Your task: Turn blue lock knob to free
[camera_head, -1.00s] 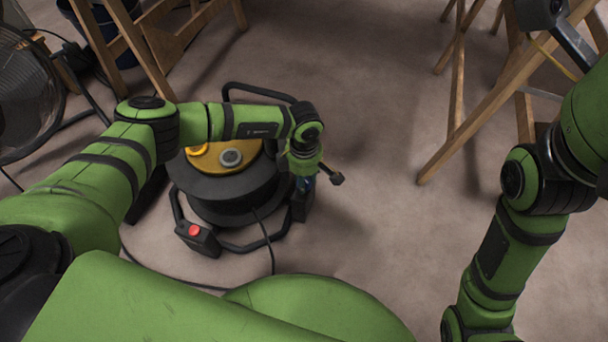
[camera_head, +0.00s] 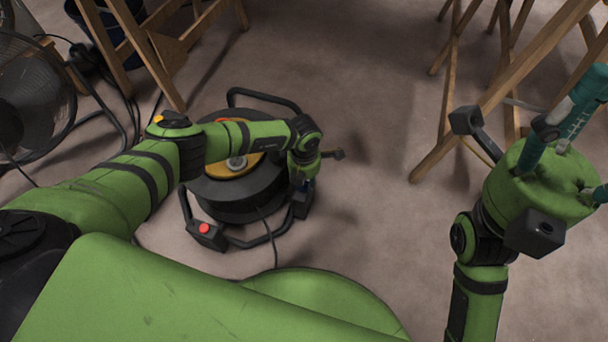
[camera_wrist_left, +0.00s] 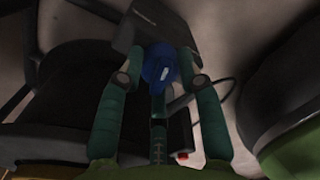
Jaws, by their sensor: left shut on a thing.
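The blue lock knob (camera_wrist_left: 160,66) shows in the left wrist view, with a white mark on its face. The teal fingers of my left gripper (camera_wrist_left: 161,74) are shut around it from both sides. In the head view my left gripper (camera_head: 304,182) points down at the right side of the cable reel (camera_head: 232,205), and its wrist hides most of the knob. I cannot tell the knob's exact angle. My right gripper (camera_head: 576,140) is at the right edge, its teal fingers spread apart, partly cut off, with nothing seen between them.
The reel has a black tube frame, a yellow top and a box with a red button (camera_head: 204,228). Its cable (camera_head: 268,238) runs across the floor. A fan (camera_head: 30,95) stands at left. Wooden trestles (camera_head: 447,152) stand behind. The floor right of the reel is clear.

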